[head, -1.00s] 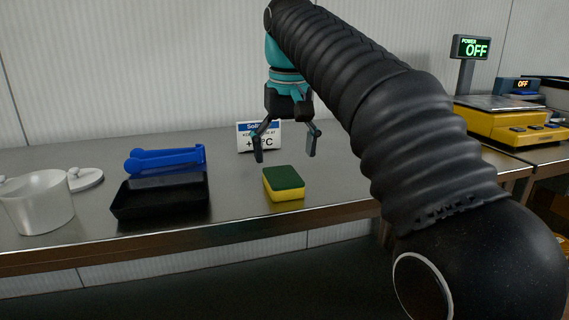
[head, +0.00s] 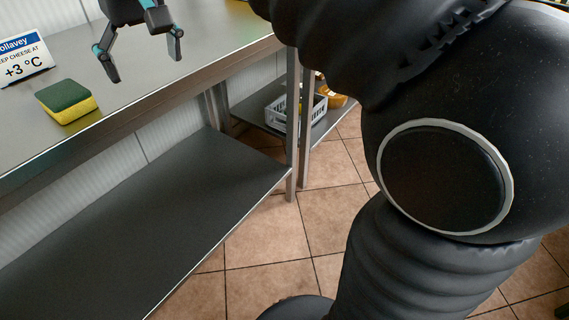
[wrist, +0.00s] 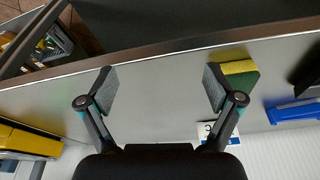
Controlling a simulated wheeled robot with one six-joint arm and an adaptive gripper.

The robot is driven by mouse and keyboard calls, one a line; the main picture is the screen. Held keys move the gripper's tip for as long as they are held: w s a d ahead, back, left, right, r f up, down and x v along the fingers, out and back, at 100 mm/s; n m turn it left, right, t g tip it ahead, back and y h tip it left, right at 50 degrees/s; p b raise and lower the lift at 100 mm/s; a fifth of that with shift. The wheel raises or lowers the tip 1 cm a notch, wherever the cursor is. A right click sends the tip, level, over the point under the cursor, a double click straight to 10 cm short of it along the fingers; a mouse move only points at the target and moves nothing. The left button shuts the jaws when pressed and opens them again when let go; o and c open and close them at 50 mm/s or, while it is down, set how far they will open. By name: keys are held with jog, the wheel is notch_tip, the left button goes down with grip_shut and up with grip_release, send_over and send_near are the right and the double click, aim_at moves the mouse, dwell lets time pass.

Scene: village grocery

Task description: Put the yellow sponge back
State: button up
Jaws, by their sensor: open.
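The yellow sponge (head: 68,101) with a dark green top lies flat on the steel table (head: 140,77), near its front edge. It also shows in the wrist view (wrist: 241,73), where my right fingertip stands in front of part of it. My gripper (head: 143,57) is open and empty above the table, to the right of the sponge in the head view. In the wrist view my gripper (wrist: 157,90) has its fingers wide apart with only bare tabletop between them. I cannot tell its exact height.
A blue item (wrist: 293,112) and a black tray (wrist: 308,72) lie beyond the sponge in the wrist view. A yellow scale (wrist: 28,141) is on the other side. A lower shelf (head: 150,215) is empty; a grey crate (head: 296,108) sits beyond.

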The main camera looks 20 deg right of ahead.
jog(key=s+d+f+m+t, duration=0.1)
jog(key=s+d+f+m, duration=0.1)
jog(key=s+d+f, duration=0.6)
jog(key=s+d+f+m+t+h, duration=0.1)
jog(key=s+d+f+m, duration=0.1)
jog(key=s+d+f, duration=0.6)
notch_tip(320, 180, down, 5)
jog(key=shift+s+d+f+t, duration=0.1)
jog(key=shift+s+d+t, duration=0.25)
jog(key=shift+s, duration=0.2)
